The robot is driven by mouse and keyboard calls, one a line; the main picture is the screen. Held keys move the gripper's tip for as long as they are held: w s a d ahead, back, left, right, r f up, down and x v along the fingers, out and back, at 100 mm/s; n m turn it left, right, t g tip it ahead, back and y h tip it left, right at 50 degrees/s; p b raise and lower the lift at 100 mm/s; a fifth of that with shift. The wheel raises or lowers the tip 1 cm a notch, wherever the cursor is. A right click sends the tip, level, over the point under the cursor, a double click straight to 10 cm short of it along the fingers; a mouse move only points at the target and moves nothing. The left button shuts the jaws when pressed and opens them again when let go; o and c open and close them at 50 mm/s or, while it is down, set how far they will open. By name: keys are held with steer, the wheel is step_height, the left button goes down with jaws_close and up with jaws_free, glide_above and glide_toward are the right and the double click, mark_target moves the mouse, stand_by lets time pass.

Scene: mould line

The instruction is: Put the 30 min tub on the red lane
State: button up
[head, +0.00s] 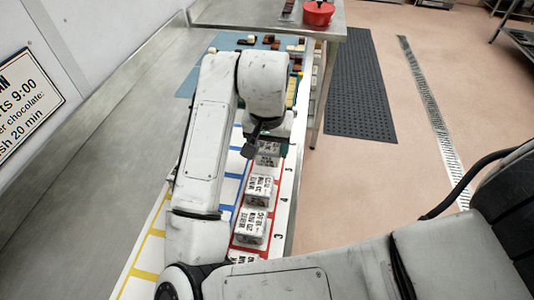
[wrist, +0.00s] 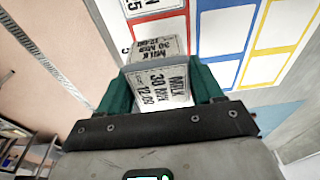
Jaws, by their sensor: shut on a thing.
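My gripper (wrist: 165,95) has green fingers, and they are shut on a white tub (wrist: 163,84) labelled MILK, 30 MIN, 12:00. In the head view my arm hides most of the gripper, and a white labelled tub (head: 267,147) shows just below it, probably the held one. The red lane (wrist: 160,15) lies just beyond the held tub in the wrist view. In the head view the red lane (head: 279,189) is the right-hand strip. I cannot tell whether the held tub touches the surface.
Other white tubs (head: 258,188) (head: 251,226) stand in the red lane nearer to me. The blue lane (head: 229,187) and yellow lane (head: 150,254) lie left of it. A blue mat (head: 228,42) with brown and white pieces and a red pot (head: 318,13) are farther off.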

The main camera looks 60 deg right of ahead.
mark_target(267, 155)
steer(key=shift+w+d+f, duration=0.2)
steer(key=shift+w+f, duration=0.1)
steer(key=shift+f, duration=0.1)
steer(key=shift+w+d+f, duration=0.1)
steer(key=shift+f, duration=1.6)
steer(key=shift+f, duration=0.15)
steer(key=o, duration=1.1)
steer(key=r, duration=0.4)
steer(key=a+r, duration=0.1)
steer(key=r, duration=0.7)
steer(key=shift+s+a+r+p, duration=0.1)
steer(key=shift+s+a+p, duration=0.2)
steer(key=shift+a+p, duration=0.05)
